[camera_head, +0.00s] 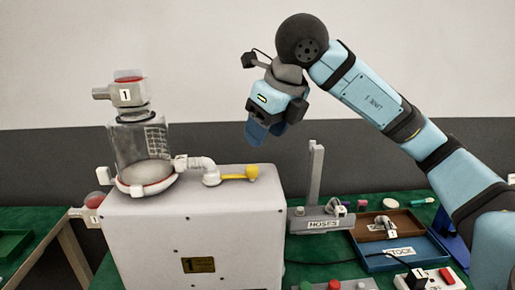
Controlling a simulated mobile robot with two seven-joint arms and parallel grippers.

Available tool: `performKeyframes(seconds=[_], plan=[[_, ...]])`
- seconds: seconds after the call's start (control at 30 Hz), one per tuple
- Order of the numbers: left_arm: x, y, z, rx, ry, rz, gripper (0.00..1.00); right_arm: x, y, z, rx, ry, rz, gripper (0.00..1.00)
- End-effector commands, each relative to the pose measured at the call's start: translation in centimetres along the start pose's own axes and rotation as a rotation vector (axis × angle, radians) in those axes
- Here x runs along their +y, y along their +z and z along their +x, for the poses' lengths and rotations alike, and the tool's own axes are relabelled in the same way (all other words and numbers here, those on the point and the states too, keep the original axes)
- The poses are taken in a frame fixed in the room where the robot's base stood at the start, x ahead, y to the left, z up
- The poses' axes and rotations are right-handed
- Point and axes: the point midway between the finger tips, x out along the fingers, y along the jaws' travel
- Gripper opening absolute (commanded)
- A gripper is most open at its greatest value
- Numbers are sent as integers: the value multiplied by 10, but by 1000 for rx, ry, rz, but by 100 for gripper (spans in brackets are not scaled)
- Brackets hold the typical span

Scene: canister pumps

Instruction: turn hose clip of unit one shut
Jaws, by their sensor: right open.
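Unit one is a white box (190,235) with a clear canister (130,145) on top and tags reading 1. A pale elbow hose (200,163) runs from the canister's base down to a round fitting on the box top. A yellow lever (238,177) lies flat from this fitting, pointing right; it may be the hose clip, but I cannot tell for sure. My right gripper (266,132) is open and empty, above and behind the lever, well apart from it, with its blue fingers pointing down. My left gripper is not in view.
A brown tray (400,226) and a blue STOCK tray (435,252) lie farther right on the green table. A red-switched white strip (446,276) is at the front right. A dark cable crosses the table.

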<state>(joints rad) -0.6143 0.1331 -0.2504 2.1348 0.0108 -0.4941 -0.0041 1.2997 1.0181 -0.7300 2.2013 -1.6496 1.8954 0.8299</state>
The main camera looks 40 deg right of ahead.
Motion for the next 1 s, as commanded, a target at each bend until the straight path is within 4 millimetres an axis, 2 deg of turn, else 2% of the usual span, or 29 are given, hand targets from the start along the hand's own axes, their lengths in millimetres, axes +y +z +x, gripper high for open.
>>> performKeyframes(seconds=[0.03, 0.1, 0.3, 1.0], plan=[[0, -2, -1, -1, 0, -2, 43, 0, 1, -13, -4, 0, -1, 53], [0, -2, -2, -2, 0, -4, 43, 0, 1, -25, -2, 0, -1, 53], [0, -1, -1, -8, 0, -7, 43, 0, 0, -45, -1, 0, 1, 53], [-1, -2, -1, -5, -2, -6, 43, 0, 0, -48, 0, 0, 0, 53]])
